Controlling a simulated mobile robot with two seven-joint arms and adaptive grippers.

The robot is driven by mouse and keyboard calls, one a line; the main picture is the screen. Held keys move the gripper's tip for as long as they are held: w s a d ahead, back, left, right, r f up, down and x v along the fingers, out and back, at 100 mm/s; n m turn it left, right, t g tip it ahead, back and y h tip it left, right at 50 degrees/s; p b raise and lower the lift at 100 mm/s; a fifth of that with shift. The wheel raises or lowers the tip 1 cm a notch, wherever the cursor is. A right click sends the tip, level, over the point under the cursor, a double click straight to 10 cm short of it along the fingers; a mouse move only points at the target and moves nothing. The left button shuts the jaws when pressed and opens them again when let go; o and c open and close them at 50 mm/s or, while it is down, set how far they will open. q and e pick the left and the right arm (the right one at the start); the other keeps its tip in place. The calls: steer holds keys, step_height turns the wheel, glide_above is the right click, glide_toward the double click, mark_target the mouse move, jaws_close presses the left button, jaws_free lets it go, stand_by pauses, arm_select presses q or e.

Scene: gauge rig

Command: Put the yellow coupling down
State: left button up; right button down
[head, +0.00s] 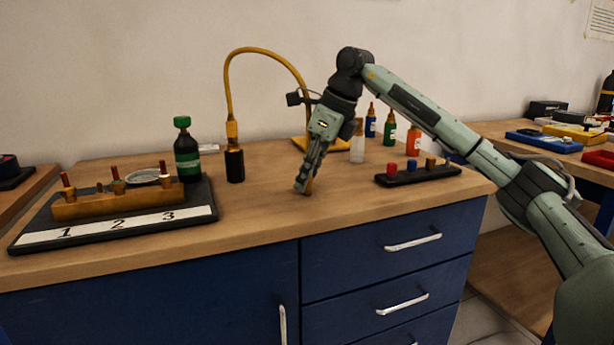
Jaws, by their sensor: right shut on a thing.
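My right gripper (303,187) points down just above the wooden bench top, near the middle of the view. It is shut on a small piece, taken as the yellow coupling (309,186). Only a sliver of orange-brown shows beside the fingertips; the rest is hidden by the fingers. I cannot tell whether the piece touches the bench. My left gripper is not in view.
A black rack (420,175) with red, blue and orange-yellow pieces stands to the right. A numbered gauge board (190,213) is at left, beside a green-capped bottle (187,155). A yellow hose (232,95) arches behind. Bare bench (262,205) lies left of the gripper.

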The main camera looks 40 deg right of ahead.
steer(key=shift+f, duration=0.2)
steer(key=c, duration=1.4)
jaws_free()
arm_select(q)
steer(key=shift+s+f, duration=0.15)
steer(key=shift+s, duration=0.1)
arm_select(e)
steer(key=shift+r, duration=0.15)
steer(key=shift+r, duration=0.3)
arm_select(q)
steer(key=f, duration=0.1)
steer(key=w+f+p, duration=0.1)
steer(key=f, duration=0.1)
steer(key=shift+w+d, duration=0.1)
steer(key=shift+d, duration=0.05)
arm_select(e)
steer(key=v, duration=1.1)
steer(key=shift+s+d+r, duration=0.15)
steer(key=shift+r, duration=0.05)
